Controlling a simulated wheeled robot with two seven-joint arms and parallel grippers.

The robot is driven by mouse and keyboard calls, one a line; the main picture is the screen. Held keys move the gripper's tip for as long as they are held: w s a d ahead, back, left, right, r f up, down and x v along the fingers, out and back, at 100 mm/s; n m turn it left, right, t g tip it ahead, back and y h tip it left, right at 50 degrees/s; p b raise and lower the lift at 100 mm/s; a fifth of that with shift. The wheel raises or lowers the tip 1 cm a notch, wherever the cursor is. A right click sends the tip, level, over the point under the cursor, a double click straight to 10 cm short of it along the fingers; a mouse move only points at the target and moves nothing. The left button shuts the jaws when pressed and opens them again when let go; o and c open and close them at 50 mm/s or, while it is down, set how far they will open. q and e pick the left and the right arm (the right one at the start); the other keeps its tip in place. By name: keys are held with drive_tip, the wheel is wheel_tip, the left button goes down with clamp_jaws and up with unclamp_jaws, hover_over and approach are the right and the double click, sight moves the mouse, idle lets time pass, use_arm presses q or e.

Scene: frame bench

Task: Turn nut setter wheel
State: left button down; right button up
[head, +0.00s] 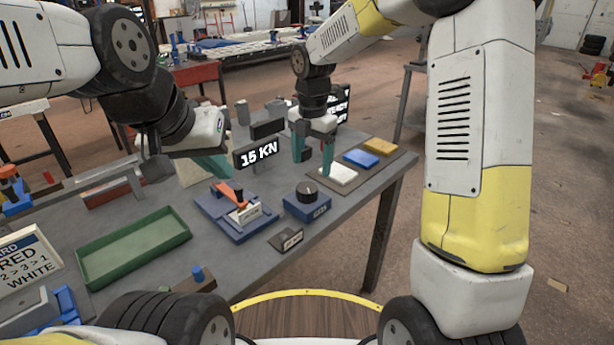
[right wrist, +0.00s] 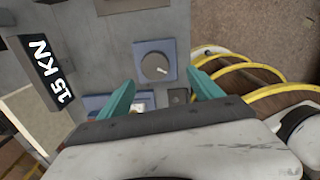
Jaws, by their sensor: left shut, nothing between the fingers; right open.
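A dark round wheel (head: 306,190) with a pale mark sits on a blue box (head: 320,208) on the grey bench; I take it for the nut setter wheel. In the right wrist view the wheel (right wrist: 154,66) lies beyond the fingertips, roughly between them sideways. My right gripper (head: 318,164) is open and empty, with teal fingers spread, above and behind the wheel and apart from it. It also shows in the right wrist view (right wrist: 163,90). My left gripper (head: 214,168) is shut and empty, over the bench behind a blue fixture with an orange lever (head: 228,192).
A "15 KN" display (head: 256,153) stands between my grippers. White, blue and yellow blocks (head: 361,158) lie on a board at the right. A small label plate (head: 286,238) lies near the front edge. A green tray (head: 134,246) is at the left.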

sight(307, 187)
drive_tip(key=shift+w+a+f+n, duration=0.2)
drive_tip(key=shift+a+f+n, duration=0.1)
drive_tip(key=shift+f+n, duration=0.15)
drive_tip(key=shift+w+a+f+n, duration=0.25)
drive_tip(key=shift+f+n, duration=0.1)
drive_tip(key=shift+f, duration=0.5)
wheel_tip(307, 187, down, 7)
drive_tip(key=shift+r, duration=0.1)
drive_tip(key=shift+c, duration=0.2)
drive_tip(key=c, duration=1.3)
drive_tip(key=shift+c, duration=0.2)
drive_tip(key=shift+m, duration=0.4)
